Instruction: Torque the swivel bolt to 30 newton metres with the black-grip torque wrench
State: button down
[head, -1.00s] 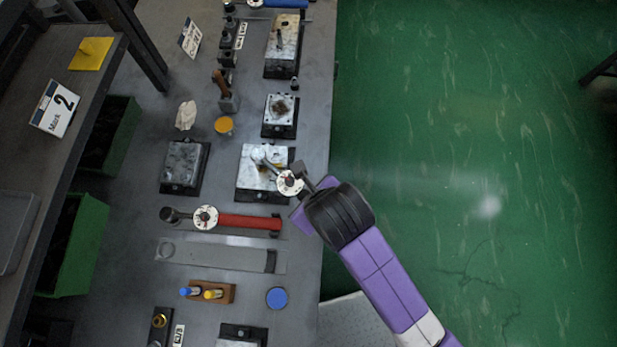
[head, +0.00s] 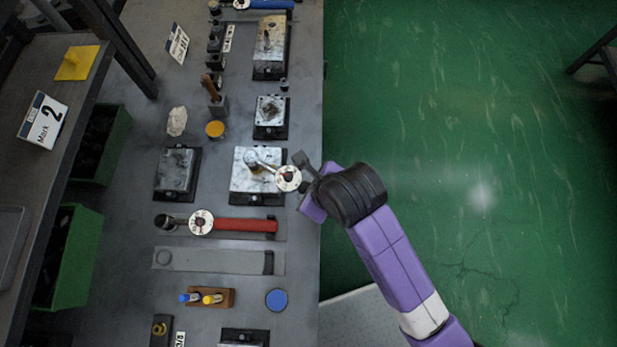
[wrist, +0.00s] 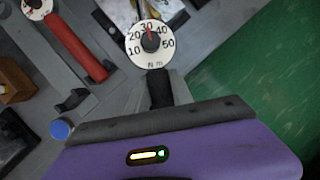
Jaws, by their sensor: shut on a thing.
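My gripper (head: 307,173) is shut on the black grip (wrist: 159,88) of the torque wrench, at the table's right edge. The wrench's round white dial (head: 288,178) shows beside the gripper, and its face (wrist: 150,44) fills the top of the wrist view. The red needle points at about the 30 mark. The wrench's head (head: 251,158) is over the white, stained valve block (head: 243,184) and seems to sit on the swivel bolt, which is hidden beneath it. Most of the black grip is hidden by my gripper in the head view.
A red-grip torque wrench (head: 245,225) lies on the table just in front of the block, with an empty grey holder (head: 212,260) nearer. A smaller block (head: 270,117) and a dark block (head: 177,173) stand close by. Green floor is clear to the right.

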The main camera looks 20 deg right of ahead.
jog(key=shift+r, duration=3.95)
